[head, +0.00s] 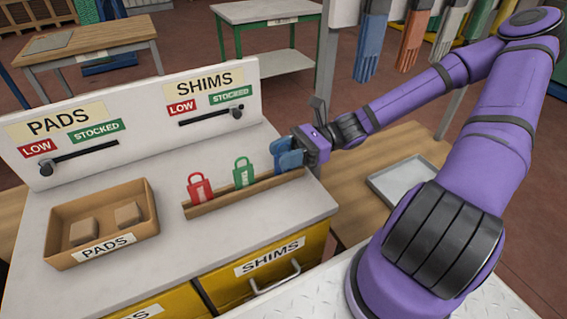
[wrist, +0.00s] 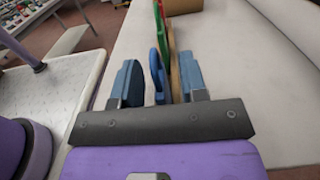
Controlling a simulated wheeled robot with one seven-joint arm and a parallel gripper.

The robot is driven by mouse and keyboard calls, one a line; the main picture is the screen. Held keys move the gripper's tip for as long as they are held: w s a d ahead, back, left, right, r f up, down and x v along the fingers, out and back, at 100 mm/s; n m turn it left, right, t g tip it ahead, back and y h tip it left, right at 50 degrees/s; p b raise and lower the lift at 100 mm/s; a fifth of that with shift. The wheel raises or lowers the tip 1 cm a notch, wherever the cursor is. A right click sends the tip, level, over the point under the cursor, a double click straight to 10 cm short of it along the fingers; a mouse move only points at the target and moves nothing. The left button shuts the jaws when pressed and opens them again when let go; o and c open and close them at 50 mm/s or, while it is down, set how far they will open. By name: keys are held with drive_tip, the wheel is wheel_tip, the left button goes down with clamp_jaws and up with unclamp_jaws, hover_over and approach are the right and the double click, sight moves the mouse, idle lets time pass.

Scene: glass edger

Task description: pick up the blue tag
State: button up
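The blue tag (wrist: 156,78) stands at the right end of a low wooden rack (head: 225,203), in line with the green tag (head: 243,172) and the red tag (head: 199,188). My gripper (head: 288,156) is at that end of the rack. In the wrist view its two blue-grey fingers are apart, one on each side of the blue tag, with a narrow gap visible on both sides. In the head view the blue fingers largely hide the blue tag, and the two are hard to tell apart.
A cardboard-coloured PADS bin (head: 57,238) with two blocks sits left of the rack. A white sign board (head: 150,112) with PADS and SHIMS sliders stands behind it. A grey tray (head: 398,176) lies on a wooden table to the right. The white worktop before the rack is clear.

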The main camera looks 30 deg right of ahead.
drive_tip(key=shift+c, duration=0.2)
clamp_jaws()
drive_tip(key=shift+r, duration=0.15)
